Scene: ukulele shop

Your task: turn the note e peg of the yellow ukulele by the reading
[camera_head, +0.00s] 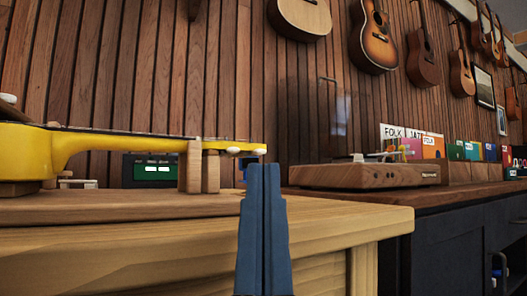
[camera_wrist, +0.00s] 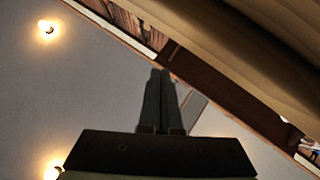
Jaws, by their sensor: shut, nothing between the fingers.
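The yellow ukulele (camera_head: 75,143) lies on wooden supports on the table at the left of the head view; its body's far left is cut off. Its neck end points right, with pale pegs (camera_head: 233,150) near the tip; which one is the e peg I cannot tell. A dark device with a lit green display (camera_head: 158,169) stands behind it, its reading too small to read. My gripper (camera_head: 263,168) is shut and empty, upright just below and right of the neck tip, in front of the table edge. It also shows shut in the wrist view (camera_wrist: 160,73).
A wooden turntable (camera_head: 370,175) and record sleeves (camera_head: 433,147) stand on a counter at the right. Guitars (camera_head: 373,37) hang on the slatted wall.

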